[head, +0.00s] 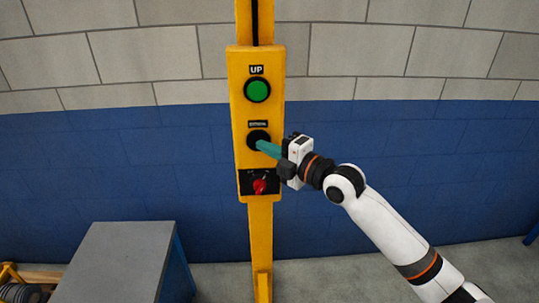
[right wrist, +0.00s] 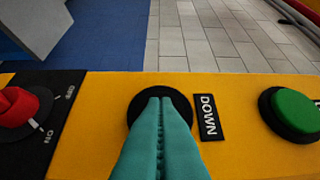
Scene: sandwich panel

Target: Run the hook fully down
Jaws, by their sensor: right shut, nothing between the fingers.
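The yellow control panel (head: 236,110) stands upright on a post. Its round black DOWN button (head: 257,133) sits below the green UP button (head: 257,90). My right gripper (head: 262,146) comes in from the right, teal fingers shut and empty, with the tips over the DOWN button. In the right wrist view the shut fingers (right wrist: 161,102) cover the middle of the black button (right wrist: 135,110), beside the DOWN label (right wrist: 208,117). The tips look to be at the button's face; I cannot tell how far it is pressed. The hook and my left gripper are not in view.
A red rotary switch (head: 260,186) is below the DOWN button; it also shows in the right wrist view (right wrist: 18,112). A grey-topped block (head: 120,260) stands at lower left. A blue and grey wall (head: 400,150) is behind the panel.

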